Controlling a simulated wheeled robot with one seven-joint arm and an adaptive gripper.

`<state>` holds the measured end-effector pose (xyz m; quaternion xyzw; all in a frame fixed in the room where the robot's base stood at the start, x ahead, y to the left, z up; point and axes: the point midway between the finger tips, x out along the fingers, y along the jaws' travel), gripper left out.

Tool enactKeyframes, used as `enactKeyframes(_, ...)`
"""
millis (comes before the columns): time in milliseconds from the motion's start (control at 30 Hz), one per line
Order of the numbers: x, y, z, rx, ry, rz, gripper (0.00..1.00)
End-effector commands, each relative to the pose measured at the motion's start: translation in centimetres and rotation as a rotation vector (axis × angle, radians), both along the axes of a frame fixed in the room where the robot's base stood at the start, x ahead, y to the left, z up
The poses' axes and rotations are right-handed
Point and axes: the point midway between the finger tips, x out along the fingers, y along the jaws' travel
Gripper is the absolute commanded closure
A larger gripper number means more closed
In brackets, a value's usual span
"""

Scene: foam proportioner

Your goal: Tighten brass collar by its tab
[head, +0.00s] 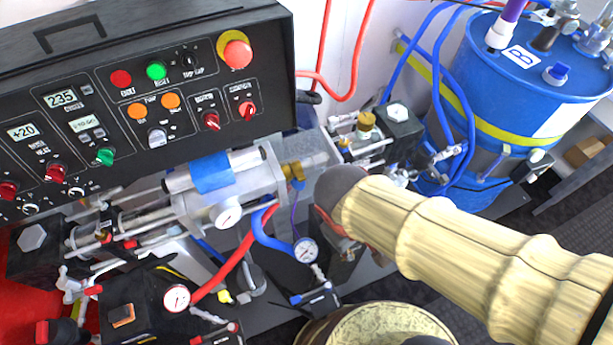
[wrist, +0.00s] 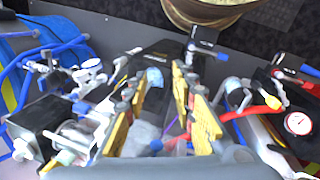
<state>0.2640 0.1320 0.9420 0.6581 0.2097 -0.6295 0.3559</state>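A brass collar-like fitting (head: 292,171) sits at the right end of the silver pump cylinder in the head view, with a blue part just below it. I cannot make out its tab. A second brass-coloured piece (head: 366,119) stands on the metalwork further right and back; I cannot tell for sure which is the task's collar. My gripper is mostly hidden behind my sleeved arm in the head view, right of the first fitting. In the wrist view my gripper (wrist: 156,82) has its yellow-padded fingers apart, with nothing clearly held between them. The collar is not clear in the wrist view.
A black control panel (head: 150,100) stands at the left. Red and blue hoses (head: 236,268) with gauges hang below the pump. A blue drum (head: 530,95) stands at the right back, and an open round container (head: 385,325) at the bottom. Grey floor lies between.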

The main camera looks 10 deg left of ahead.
Motion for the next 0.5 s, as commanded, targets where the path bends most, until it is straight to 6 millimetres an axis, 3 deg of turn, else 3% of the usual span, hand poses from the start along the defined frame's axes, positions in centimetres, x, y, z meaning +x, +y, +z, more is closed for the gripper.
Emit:
enactKeyframes(100,-0.5,0.9,-2.9,-0.184,0.02,0.178,0.74)
enactKeyframes(267,0.3,2.0,-5.7,-0.434,-0.039,0.395,0.74)
enactKeyframes(500,3.7,5.9,-8.0,-0.727,-0.304,0.66,0.74)
